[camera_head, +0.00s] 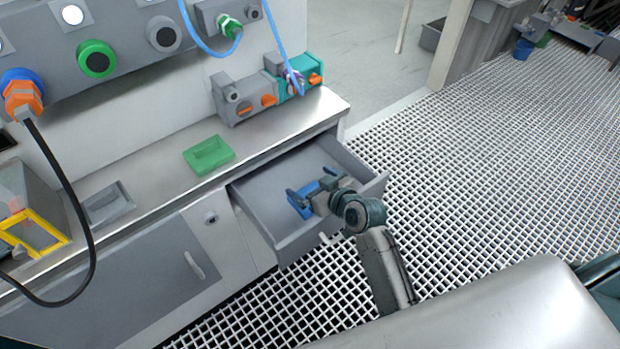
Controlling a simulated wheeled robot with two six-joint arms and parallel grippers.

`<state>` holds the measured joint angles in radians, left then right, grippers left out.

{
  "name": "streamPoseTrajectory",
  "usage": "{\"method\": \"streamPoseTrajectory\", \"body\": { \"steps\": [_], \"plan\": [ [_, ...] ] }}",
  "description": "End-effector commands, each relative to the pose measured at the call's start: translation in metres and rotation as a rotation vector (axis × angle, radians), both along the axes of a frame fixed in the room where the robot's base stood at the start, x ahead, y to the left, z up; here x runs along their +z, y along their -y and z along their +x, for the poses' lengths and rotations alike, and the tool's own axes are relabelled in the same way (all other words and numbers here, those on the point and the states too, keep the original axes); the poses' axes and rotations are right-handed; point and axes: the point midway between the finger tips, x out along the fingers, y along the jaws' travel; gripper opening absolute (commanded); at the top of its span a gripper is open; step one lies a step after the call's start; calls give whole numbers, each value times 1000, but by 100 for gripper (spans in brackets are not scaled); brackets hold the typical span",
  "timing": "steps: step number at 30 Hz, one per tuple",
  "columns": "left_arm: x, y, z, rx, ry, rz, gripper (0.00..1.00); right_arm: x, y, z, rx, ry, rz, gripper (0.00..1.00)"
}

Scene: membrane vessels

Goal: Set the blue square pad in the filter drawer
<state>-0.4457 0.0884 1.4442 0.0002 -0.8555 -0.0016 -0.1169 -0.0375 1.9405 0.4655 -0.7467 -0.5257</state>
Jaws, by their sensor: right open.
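The filter drawer (262,195) is pulled out from under the steel counter, with its grey floor and walls in view. The blue square pad (303,207) lies inside it, towards the drawer's front, and my gripper partly covers it. My right gripper (309,191) reaches into the drawer from the lower right. Its fingers are open, one to the left of the pad and one above it in the picture. I cannot tell whether they touch the pad. My left gripper is not in view.
A green tray (209,155) and a grey tray (108,204) sit on the counter (165,180). Grey and teal valve blocks (243,98) stand at its back right. A black cable (62,180) hangs at left. Grating floor (480,170) is clear to the right.

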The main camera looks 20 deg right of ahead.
Motion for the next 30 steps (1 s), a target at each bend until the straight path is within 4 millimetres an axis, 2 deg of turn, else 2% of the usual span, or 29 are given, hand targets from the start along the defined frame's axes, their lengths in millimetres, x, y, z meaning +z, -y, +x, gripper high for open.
{"method": "streamPoseTrajectory", "body": {
  "steps": [1,6,13,18,30],
  "plan": [
    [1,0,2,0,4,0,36,4,5,-13,1,1,-5,100],
    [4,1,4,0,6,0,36,23,18,-47,1,6,-5,100],
    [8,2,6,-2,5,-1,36,40,31,-80,1,9,-4,100],
    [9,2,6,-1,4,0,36,45,34,-90,0,11,-3,100],
    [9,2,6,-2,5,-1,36,47,34,-90,0,12,-2,100]
  ]
}}
